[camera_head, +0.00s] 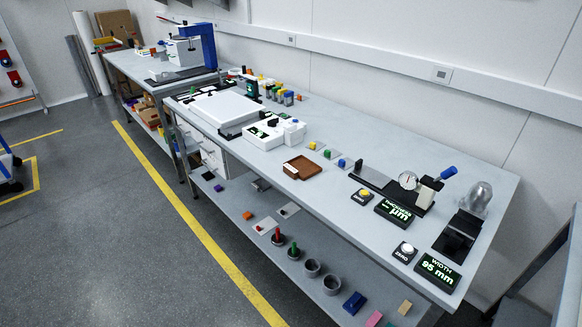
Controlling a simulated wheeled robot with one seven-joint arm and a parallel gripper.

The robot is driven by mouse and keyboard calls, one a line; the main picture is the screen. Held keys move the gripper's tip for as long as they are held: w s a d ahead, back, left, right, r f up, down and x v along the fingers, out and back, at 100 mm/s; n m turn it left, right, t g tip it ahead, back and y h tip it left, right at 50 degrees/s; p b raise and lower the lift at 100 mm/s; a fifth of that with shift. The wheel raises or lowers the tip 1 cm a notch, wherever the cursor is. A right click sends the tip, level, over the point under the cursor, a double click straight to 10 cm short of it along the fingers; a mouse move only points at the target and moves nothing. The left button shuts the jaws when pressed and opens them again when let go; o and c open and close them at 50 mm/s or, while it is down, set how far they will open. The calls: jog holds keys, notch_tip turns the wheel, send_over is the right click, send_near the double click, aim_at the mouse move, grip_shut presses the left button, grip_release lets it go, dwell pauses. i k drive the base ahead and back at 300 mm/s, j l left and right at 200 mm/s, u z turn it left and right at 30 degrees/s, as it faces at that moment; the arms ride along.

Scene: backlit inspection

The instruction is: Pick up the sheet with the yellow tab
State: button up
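A small pale piece with a yellow top (312,145) lies on the long grey workbench (440,150), near its middle. It looks like the sheet with the yellow tab, but it is too small to be sure. A brown tray (301,168) with a white label is just in front of the row. My gripper is not in view.
A thickness gauge (408,182) with its display (392,210) and a width gauge (457,236) with its display (438,271) stand to the right. White instruments (272,131) stand to the left. The lower shelf holds several small parts. Floor in front is clear.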

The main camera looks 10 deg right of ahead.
aim_at(315, 147)
jog(key=i+j, duration=0.3)
jog(key=j, duration=0.2)
jog(key=i+j+z, duration=0.1)
jog(key=i+j, duration=0.15)
jog(key=j, duration=0.2)
jog(key=i+j+z, duration=0.1)
jog(key=i+j, duration=0.2)
jog(key=j, duration=0.25)
jog(key=i+j, duration=0.2)
jog(key=j, duration=0.3)
jog(key=i+j+z, duration=0.1)
jog(key=i+j, duration=0.15)
jog(key=j, duration=0.3)
jog(key=i+j, duration=0.25)
jog(key=j, duration=0.3)
jog(key=i+j+z, duration=0.15)
jog(key=j, duration=0.4)
jog(key=i+j, duration=0.25)
jog(key=j, duration=0.3)
